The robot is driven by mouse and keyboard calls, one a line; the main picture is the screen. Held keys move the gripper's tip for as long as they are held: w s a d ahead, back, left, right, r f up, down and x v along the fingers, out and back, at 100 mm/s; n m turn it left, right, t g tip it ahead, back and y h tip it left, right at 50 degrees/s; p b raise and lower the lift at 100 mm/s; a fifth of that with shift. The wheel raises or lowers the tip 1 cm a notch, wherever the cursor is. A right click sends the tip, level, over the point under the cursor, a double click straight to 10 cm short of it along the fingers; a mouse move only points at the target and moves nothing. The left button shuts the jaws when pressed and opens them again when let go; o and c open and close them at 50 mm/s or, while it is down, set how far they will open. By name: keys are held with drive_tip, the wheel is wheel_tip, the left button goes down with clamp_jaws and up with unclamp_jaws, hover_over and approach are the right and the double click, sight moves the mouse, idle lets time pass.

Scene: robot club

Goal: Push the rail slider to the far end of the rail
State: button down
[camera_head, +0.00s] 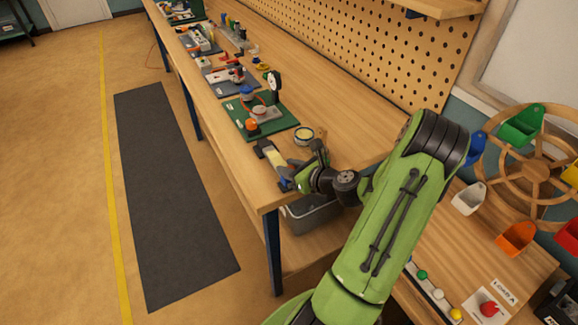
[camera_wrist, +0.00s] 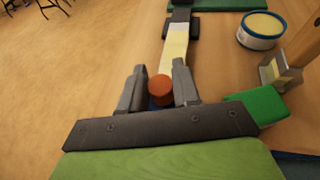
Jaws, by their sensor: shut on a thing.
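The rail (camera_wrist: 174,48) is a pale cream strip running away from my gripper to a dark end block (camera_wrist: 179,19) at the top of the wrist view. Its far part also shows in the head view (camera_head: 276,160), near the front edge of the bench. The slider's orange-red knob (camera_wrist: 161,89) stands between the fingers of my gripper (camera_wrist: 160,80), with a little blue below it. My gripper is shut on the knob at the near part of the rail. The rail's near end is hidden behind my gripper.
A round tin with a pale yellow top (camera_wrist: 262,27) stands right of the rail. A green block (camera_wrist: 258,106) and a grey bracket (camera_wrist: 281,73) are close on the right. A green board (camera_head: 283,122) with parts lies beyond. The pale strip ahead looks clear.

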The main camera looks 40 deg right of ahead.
drive_tip(key=c, duration=0.9)
unclamp_jaws()
drive_tip(key=p+v, duration=0.3)
drive_tip(key=v, duration=1.2)
drive_tip(key=shift+s+r, duration=0.25)
drive_tip(key=shift+s, duration=0.1)
drive_tip(key=w+a+r+n+g+y, duration=0.2)
drive_tip(key=w+a+n+g, duration=0.15)
drive_tip(key=a+n, duration=0.6)
drive_tip(key=w+a+r+n+g+y, duration=0.1)
drive_tip(key=w+a+n+g, duration=0.1)
drive_tip(key=a+n+g, duration=0.55)
drive_tip(key=s+a+r+n+t+h, duration=0.2)
drive_tip(key=s+a+r+n, duration=0.6)
drive_tip(key=n, duration=1.1)
wheel_tip(320, 180, up, 2)
drive_tip(key=shift+s+a+r+t+h, duration=0.25)
drive_tip(key=shift+a+t+h, duration=0.2)
drive_tip(key=shift+a, duration=0.7)
